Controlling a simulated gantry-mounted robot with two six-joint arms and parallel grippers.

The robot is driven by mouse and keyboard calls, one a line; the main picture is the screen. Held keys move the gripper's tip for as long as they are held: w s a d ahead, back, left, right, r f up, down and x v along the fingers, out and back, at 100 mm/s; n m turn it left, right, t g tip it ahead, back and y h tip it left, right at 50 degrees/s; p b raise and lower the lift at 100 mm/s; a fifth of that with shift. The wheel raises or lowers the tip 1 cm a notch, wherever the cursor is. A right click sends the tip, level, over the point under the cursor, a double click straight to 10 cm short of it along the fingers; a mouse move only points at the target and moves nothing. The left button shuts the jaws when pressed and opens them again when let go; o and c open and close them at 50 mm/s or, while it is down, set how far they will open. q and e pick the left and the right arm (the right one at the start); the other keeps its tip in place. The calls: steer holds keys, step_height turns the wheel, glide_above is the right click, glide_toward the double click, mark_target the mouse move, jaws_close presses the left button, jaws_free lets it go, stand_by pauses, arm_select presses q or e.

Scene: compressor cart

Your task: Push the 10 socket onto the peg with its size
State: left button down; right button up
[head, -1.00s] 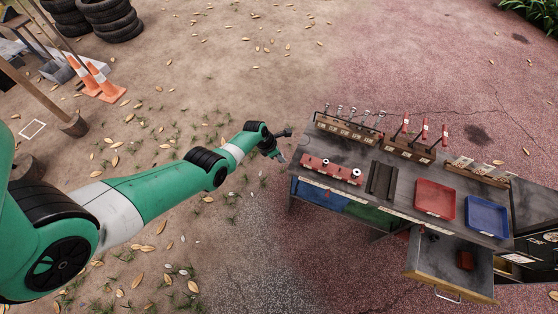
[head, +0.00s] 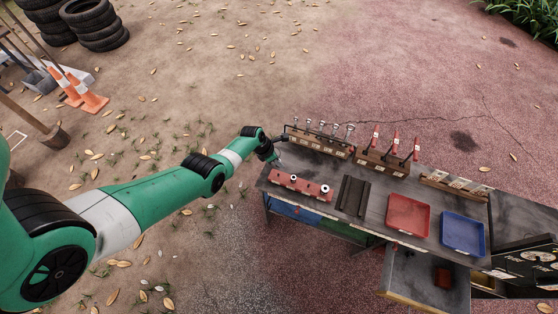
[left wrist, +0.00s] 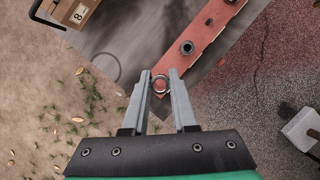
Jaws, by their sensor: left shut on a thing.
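A red peg rail (head: 308,191) lies along the left front of the cart top. Two silver sockets stand on it, one nearer its left end (head: 293,177) and one nearer its right end (head: 323,188). My left gripper (head: 278,164) is beside the rail's left end. Another socket (left wrist: 187,47) sits farther along the rail. I cannot read the held socket's size. My right gripper is not in view.
A wooden rack (head: 318,141) with several upright tools stands behind the rail, and a rack of red-handled tools (head: 382,163) is beside it. A dark grooved block (head: 353,195), a red tray (head: 408,215) and a blue tray (head: 462,232) are to the right. A drawer (head: 420,285) stands open.

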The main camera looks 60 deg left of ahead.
arm_select(q)
steer(key=shift+f+b, duration=2.8)
steer(key=shift+f, duration=0.15)
steer(key=shift+f+b, duration=1.65)
steer(key=c, duration=0.6)
jaws_free()
steer(key=p+v, duration=1.1)
steer(key=p, duration=0.3)
steer(key=shift+s+d+r, duration=0.1)
steer(key=shift+r, duration=0.3)
